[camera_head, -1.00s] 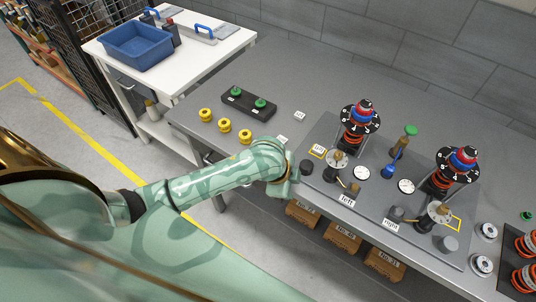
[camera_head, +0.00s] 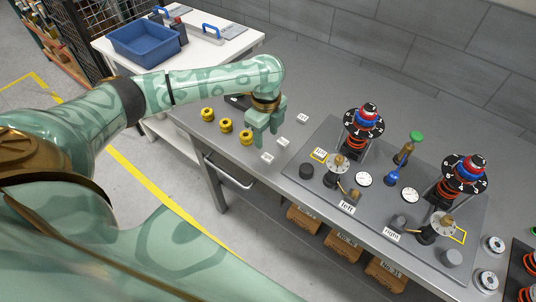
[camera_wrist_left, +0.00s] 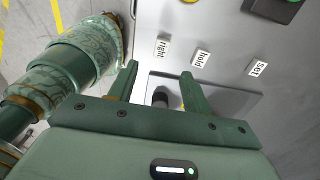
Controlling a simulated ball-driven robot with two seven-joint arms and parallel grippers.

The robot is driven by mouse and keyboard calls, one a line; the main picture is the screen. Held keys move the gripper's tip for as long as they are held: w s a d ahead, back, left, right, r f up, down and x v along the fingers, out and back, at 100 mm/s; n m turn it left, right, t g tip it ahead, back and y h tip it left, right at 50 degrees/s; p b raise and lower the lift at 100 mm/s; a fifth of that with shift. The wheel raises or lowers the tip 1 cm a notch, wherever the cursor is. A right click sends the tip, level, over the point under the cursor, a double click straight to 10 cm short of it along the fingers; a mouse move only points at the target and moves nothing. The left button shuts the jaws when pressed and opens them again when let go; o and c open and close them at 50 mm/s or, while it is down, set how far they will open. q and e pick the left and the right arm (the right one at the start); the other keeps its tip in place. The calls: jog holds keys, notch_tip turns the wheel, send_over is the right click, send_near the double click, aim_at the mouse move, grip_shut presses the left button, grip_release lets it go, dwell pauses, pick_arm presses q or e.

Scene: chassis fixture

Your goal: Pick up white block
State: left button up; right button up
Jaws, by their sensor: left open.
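Three small white blocks with dark lettering lie on the grey bench. In the wrist view they read "right" (camera_wrist_left: 163,48), "hold" (camera_wrist_left: 201,57) and "set" (camera_wrist_left: 258,68). In the head view the "right" block (camera_head: 267,157), the "hold" block (camera_head: 282,143) and the "set" block (camera_head: 302,118) lie in a slanting row. My left gripper (camera_head: 266,139) is open and empty, pointing down just left of the blocks. Its two fingers also show in the wrist view (camera_wrist_left: 160,72), with the "right" and "hold" blocks just beyond the tips. My right gripper is out of view.
Several yellow knobs (camera_head: 226,125) stand left of my gripper. A dark tray (camera_head: 238,101) behind it is partly hidden by my arm. A fixture plate (camera_head: 325,197) with upright spring assemblies lies to the right. A white side table (camera_head: 190,64) holds a blue bin (camera_head: 148,41).

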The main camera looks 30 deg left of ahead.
pick_arm(q)
jog(key=b, duration=0.1)
send_over(268, 157)
notch_tip(268, 157, down, 4)
jog(key=shift+s+a+f, duration=0.1)
jog(key=shift+a+f, duration=0.05)
jog(key=shift+f, duration=0.1)
jog(key=f+b, duration=0.2)
jog(key=f, duration=0.3)
jog(key=shift+d+f, duration=0.1)
jog(key=shift+d, duration=0.1)
jog(key=c, duration=1.1)
